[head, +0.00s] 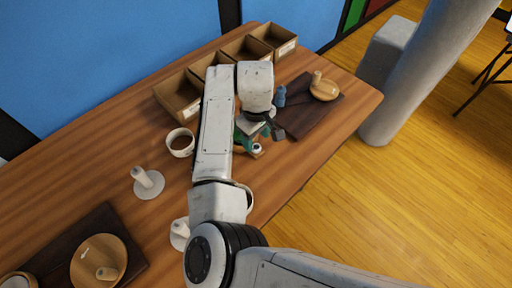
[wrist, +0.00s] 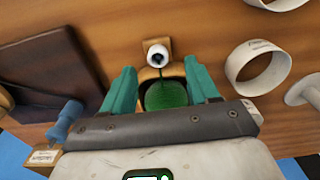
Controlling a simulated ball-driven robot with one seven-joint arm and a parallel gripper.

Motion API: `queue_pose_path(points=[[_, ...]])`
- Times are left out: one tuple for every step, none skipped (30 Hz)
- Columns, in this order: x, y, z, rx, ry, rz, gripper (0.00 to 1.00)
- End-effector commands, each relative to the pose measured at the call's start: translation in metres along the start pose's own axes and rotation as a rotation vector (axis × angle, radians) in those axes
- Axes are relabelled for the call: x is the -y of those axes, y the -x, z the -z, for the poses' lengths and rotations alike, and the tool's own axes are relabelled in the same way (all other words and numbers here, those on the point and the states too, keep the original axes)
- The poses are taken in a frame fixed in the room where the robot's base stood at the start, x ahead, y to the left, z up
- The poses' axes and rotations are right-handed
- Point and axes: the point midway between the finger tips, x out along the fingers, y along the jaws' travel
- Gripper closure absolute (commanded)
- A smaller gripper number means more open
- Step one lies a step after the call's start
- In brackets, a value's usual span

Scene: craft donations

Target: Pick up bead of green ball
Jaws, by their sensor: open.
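A green ball (wrist: 166,95) sits between the two teal fingers of my open gripper (wrist: 159,64) in the wrist view. A green strand runs from it to a white bead (wrist: 158,54) with a dark hole. The bead lies just ahead of the ball, around the level of the fingertips, with a gap to each finger. Both are at a light wooden piece (wrist: 148,74) on the table. In the head view my gripper (head: 250,136) is low over the table, and the white bead (head: 257,147) shows beside it. The green ball is mostly hidden there by my arm.
Several open cardboard boxes (head: 177,96) line the table's back edge. A dark board (head: 312,112) at right bears a wooden dish (head: 324,90) and a blue peg (head: 281,96). A white ring (head: 180,142) and a white post on a base (head: 147,183) stand left.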

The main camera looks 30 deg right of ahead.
Motion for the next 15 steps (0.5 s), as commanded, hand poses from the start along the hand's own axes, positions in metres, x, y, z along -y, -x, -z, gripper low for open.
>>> queue_pose_path(points=[[0.0, -0.006, -0.001, 0.002, 0.0, 0.003, 0.4], [0.0, -0.01, -0.001, 0.002, 0.0, 0.003, 0.4], [-0.001, -0.016, -0.001, 0.002, 0.001, 0.004, 0.4], [-0.001, -0.021, -0.002, 0.002, 0.0, 0.004, 0.4], [-0.002, -0.025, -0.002, 0.002, 0.001, 0.004, 0.4], [-0.002, -0.032, -0.002, 0.002, 0.001, 0.003, 0.4], [-0.002, -0.035, -0.002, 0.002, 0.0, 0.002, 0.4], [-0.002, -0.038, -0.002, 0.002, 0.0, 0.002, 0.4], [-0.002, -0.042, -0.002, 0.001, 0.0, 0.001, 0.4], [-0.002, -0.044, -0.002, 0.001, 0.0, 0.001, 0.4], [-0.002, -0.045, -0.002, 0.001, -0.001, 0.001, 0.4], [-0.003, -0.046, -0.002, 0.001, -0.001, 0.001, 0.4], [-0.003, -0.047, -0.002, 0.001, -0.001, 0.001, 0.4], [-0.003, -0.047, -0.002, 0.0, -0.001, 0.0, 0.4], [-0.003, -0.047, -0.002, 0.0, -0.001, 0.0, 0.4]])
